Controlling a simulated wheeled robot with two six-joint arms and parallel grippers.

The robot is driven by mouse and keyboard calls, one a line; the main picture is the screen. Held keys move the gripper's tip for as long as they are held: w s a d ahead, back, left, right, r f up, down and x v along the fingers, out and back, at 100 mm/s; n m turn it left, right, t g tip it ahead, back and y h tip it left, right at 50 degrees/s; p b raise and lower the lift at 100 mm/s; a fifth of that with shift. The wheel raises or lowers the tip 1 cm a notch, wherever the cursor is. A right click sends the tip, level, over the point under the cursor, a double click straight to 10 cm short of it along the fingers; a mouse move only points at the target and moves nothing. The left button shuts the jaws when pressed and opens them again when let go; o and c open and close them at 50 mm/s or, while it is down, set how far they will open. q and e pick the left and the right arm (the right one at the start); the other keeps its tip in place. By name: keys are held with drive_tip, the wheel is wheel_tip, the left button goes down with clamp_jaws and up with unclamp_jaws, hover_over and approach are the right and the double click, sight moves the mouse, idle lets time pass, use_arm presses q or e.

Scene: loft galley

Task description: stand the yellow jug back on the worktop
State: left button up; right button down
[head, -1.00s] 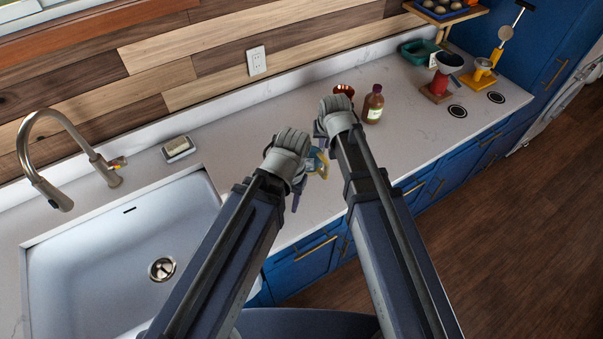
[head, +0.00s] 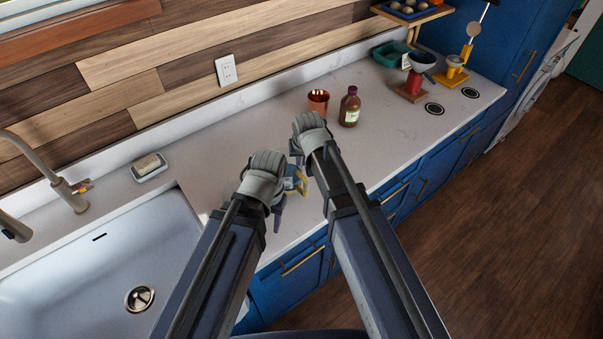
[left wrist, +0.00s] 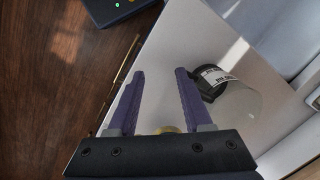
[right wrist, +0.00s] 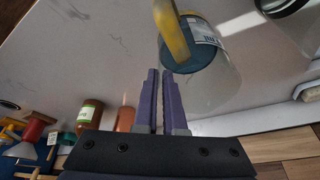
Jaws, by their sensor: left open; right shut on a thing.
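The yellow jug (head: 300,181) shows in the head view as a small yellow and blue patch beside my grippers. In the right wrist view its yellow handle (right wrist: 172,32), a teal end with a white label and a see-through body show. My right gripper (head: 297,156) is shut at the handle; in the right wrist view its fingers (right wrist: 160,72) meet there. The grip itself is partly hidden. My left gripper (head: 281,208) is open, close to the jug. In the left wrist view its fingers (left wrist: 160,78) stand apart, with a yellow patch (left wrist: 168,129) low between them.
A see-through vessel with a black end and label (left wrist: 235,98) is beside my left fingers. A copper cup (head: 318,103) and brown bottle (head: 350,108) stand beyond my grippers. The sink (head: 80,270) is left.

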wheel_tip(320, 180, down, 4)
drive_tip(key=b, duration=0.3)
drive_tip(key=shift+r+b, duration=0.2)
drive_tip(key=shift+b, duration=0.2)
drive_tip(key=shift+f, duration=0.15)
drive_tip(key=c, duration=1)
unclamp_jaws()
drive_tip(key=a+p+v, duration=0.1)
drive_tip(key=p+v, duration=1)
drive_tip(key=v, duration=0.1)
drive_tip(key=s+d+n+g+h, duration=0.1)
drive_tip(key=s+d+n+g, duration=0.1)
drive_tip(key=s, duration=1.3)
drive_tip(key=f+n+g, duration=0.1)
drive_tip(key=g, duration=0.1)
drive_tip(key=shift+s+g+h, duration=0.3)
drive_tip(key=shift+h, duration=0.1)
